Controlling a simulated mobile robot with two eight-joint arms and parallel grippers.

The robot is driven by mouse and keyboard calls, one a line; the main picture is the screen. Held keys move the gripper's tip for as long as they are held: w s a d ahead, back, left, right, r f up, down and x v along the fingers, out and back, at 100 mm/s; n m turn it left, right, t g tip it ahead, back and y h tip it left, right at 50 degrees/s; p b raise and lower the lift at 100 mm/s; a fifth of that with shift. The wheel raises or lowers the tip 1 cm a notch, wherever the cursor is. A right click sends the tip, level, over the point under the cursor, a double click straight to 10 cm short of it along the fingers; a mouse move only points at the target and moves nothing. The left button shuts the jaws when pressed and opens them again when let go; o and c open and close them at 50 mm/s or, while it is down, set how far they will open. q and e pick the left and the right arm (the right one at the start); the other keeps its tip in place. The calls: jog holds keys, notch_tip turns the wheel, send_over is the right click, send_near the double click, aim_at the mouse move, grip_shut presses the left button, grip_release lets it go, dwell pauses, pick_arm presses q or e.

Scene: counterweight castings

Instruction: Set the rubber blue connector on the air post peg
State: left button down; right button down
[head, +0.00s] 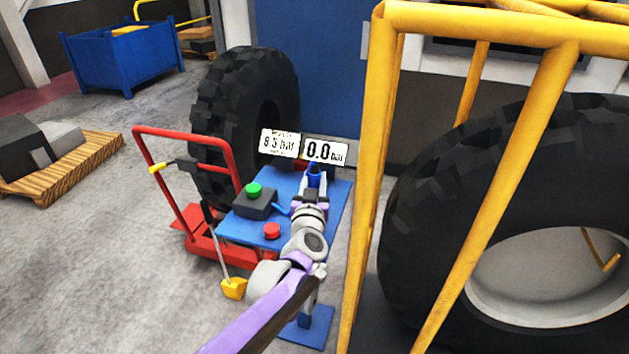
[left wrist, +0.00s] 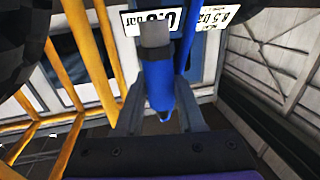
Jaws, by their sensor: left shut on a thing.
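The blue connector (head: 314,171) stands up between the fingers of my left gripper (head: 311,188) at the back right of the blue table. In the left wrist view the connector (left wrist: 159,84) lies between the two grey fingers of my left gripper (left wrist: 163,118), which is shut on it. A grey cylindrical end (left wrist: 155,33) shows at its far end; I cannot tell whether this is part of the connector or the peg. The air post peg cannot be clearly made out in the head view. My right gripper is not in view.
Signs stand behind, one reading 0.0 bar (head: 324,152). A yellow frame (head: 367,190) rises close on the right; a red trolley (head: 190,215) stands left.

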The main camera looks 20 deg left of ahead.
pick_arm(q)
jog(key=shift+f+b, duration=2.15)
jog(key=shift+f, duration=0.75)
jog(key=shift+s, duration=0.1)
jog(key=shift+f+b, duration=1.6)
jog(key=shift+f, duration=0.15)
jog(key=shift+c, duration=2.2)
grip_release()
jog(key=s+d, duration=0.2)
jog(key=s, duration=0.8)
jog(key=shift+s, duration=0.35)
